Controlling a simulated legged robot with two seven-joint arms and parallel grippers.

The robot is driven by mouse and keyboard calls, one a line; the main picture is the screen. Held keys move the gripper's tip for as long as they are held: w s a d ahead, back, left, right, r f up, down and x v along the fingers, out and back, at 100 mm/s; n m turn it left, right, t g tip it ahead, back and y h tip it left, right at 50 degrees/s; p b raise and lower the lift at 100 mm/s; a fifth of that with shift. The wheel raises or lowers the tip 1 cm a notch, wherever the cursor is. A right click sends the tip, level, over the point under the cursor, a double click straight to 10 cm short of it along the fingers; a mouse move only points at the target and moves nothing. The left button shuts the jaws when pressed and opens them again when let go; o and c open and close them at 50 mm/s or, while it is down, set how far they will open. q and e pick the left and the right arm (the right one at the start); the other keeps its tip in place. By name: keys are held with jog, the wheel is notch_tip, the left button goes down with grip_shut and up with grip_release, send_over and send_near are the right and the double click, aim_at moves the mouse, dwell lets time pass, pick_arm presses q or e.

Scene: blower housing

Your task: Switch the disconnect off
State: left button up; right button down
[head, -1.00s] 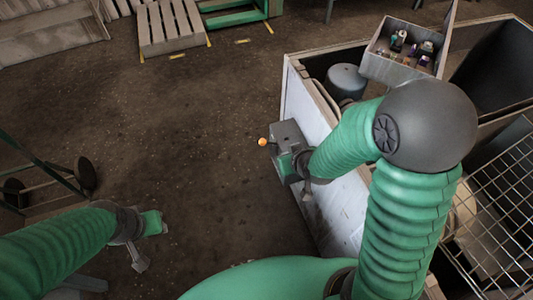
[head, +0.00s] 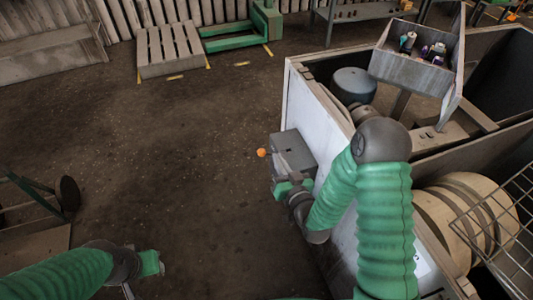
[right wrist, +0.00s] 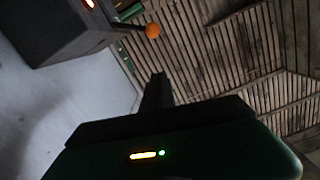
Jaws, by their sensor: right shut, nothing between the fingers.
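The disconnect is a grey box (head: 294,150) on the outer face of the white housing wall. Its lever ends in an orange knob (head: 262,152) that sticks out to the left. In the right wrist view the box (right wrist: 65,32) is at the upper left, with the lever and orange knob (right wrist: 153,30) to its right. My right gripper (head: 280,186) is just below the box in the head view. In the wrist view its fingers (right wrist: 158,88) are shut and empty, apart from the knob. My left gripper (head: 140,280) hangs low at the lower left, its fingers unclear.
The white housing wall (head: 305,105) runs beside my right arm. A tray of small items (head: 415,65) stands above the housing. A wire rack (head: 505,225) is at the right. A pallet (head: 175,48) lies at the back. The floor left of the housing is clear.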

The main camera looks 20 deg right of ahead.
jog(key=b, duration=0.2)
send_over(264, 155)
jog(key=s+d, duration=0.1)
jog(key=s, duration=0.1)
jog(key=f, duration=0.3)
jog(key=f+b, duration=0.1)
jog(key=shift+w+a+f, duration=0.25)
jog(key=shift+w+a, duration=0.05)
jog(key=shift+a+f, duration=0.1)
jog(key=shift+a+f+n+b, duration=0.35)
jog(key=shift+f+n+b, duration=0.05)
jog(key=shift+b, duration=0.05)
notch_tip(264, 155, down, 16)
jog(key=a+n+h+b, duration=0.1)
jog(key=a+n+b, duration=0.1)
jog(key=n+b, duration=0.6)
jog(key=n, duration=0.4)
jog(key=shift+f+n, duration=0.15)
jog(key=shift+n, duration=0.25)
jog(key=shift+s, duration=0.1)
